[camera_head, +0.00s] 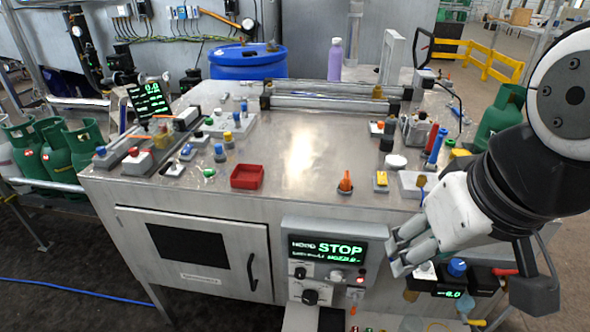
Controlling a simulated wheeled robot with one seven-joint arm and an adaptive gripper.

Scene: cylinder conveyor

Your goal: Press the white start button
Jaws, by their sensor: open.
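A control panel (322,257) is set in the front of the metal workbench, with a display reading STOP in green. Below the display are black knobs, a small pale button (337,276) and a small red light. I cannot read which control is the start button. Another white piece (425,270) sits beside a blue knob, partly next to my gripper. My gripper (397,253) is open and empty, in front of the bench's front edge, right of the panel. Its fingers point left and down. I cannot tell whether they touch anything.
The bench top (300,150) holds a red tray (247,176), an orange knob (345,181), a white round cap (396,161) and many small buttons. A blue drum (248,62) and a purple bottle (335,59) stand behind. Green gas cylinders (58,155) are left. The bench's middle is clear.

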